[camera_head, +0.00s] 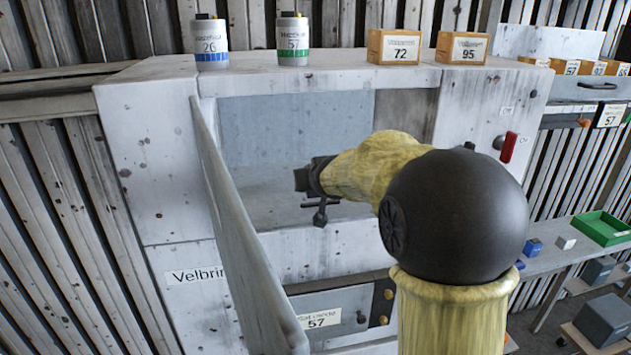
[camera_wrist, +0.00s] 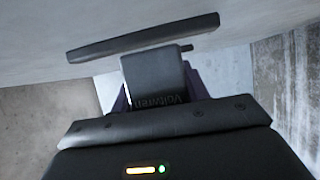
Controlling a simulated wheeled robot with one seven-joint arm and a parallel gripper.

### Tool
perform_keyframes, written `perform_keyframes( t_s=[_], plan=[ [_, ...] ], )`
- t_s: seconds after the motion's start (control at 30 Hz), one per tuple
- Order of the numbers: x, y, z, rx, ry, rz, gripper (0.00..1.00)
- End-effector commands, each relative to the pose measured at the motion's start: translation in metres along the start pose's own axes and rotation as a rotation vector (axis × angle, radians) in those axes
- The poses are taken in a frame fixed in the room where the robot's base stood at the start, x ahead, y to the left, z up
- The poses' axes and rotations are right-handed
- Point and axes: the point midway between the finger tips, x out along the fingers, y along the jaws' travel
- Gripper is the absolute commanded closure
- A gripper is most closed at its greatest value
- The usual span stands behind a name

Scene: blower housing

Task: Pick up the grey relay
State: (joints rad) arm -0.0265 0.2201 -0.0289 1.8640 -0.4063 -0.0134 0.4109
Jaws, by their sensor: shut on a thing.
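The grey relay (camera_wrist: 152,80) is a dark grey block with lettering on its face. It shows in the wrist view, held between the dark jaws of my gripper (camera_wrist: 155,82). My gripper is shut on it. In the head view my gripper (camera_head: 308,180) is inside the open compartment of the housing (camera_head: 295,125), and the relay cannot be made out there. My arm hides the right part of the opening.
The open door (camera_head: 235,230) stands out on the left of the compartment. Grey canisters (camera_head: 292,40) and orange boxes (camera_head: 394,47) stand on top of the housing. A red lever (camera_head: 508,147) is on its right front. A green tray (camera_head: 602,229) lies on the right bench.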

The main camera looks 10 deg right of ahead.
Motion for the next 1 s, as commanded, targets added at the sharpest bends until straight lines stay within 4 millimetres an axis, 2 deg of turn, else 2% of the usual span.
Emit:
perform_keyframes(
  t_s=[0.6,1.0],
  plan=[
    [-0.043,0.001,-0.079,0.001,0.005,0.002,0.80],
    [-0.046,0.000,-0.083,0.000,0.002,0.000,0.80]
  ],
)
